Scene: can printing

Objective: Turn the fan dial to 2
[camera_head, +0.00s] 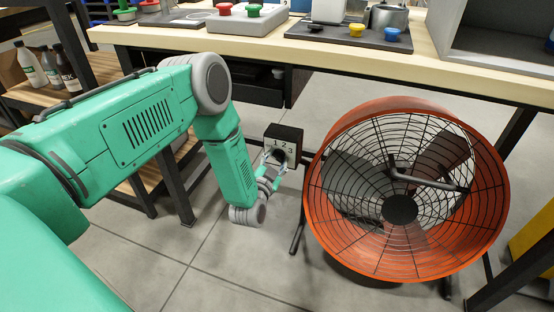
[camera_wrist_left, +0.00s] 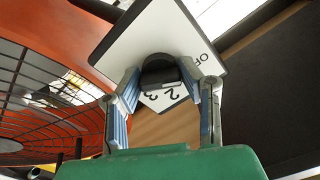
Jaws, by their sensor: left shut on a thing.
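The orange fan (camera_head: 316,190) stands at the right in the head view, with a dark wire grille. Its white dial plate (camera_head: 273,143) on a black box shows 1, 2 and 3. In the left wrist view the plate (camera_wrist_left: 125,45) shows 2, 3 and part of OFF; I cannot make out the 1 there. My left gripper (camera_head: 271,168) reaches the dial. In the left wrist view its fingers (camera_wrist_left: 161,84) are shut on the black dial knob (camera_wrist_left: 160,68), one on each side. I cannot tell which mark the knob points to. My right gripper is not in view.
A wooden workbench (camera_head: 440,75) runs behind the fan, with button boxes (camera_head: 235,20) and coloured knobs on it. Bottles (camera_head: 50,68) stand on a shelf at the left. A dark table leg (camera_head: 172,180) stands left of my forearm. Grey floor (camera_head: 215,285) lies open in front.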

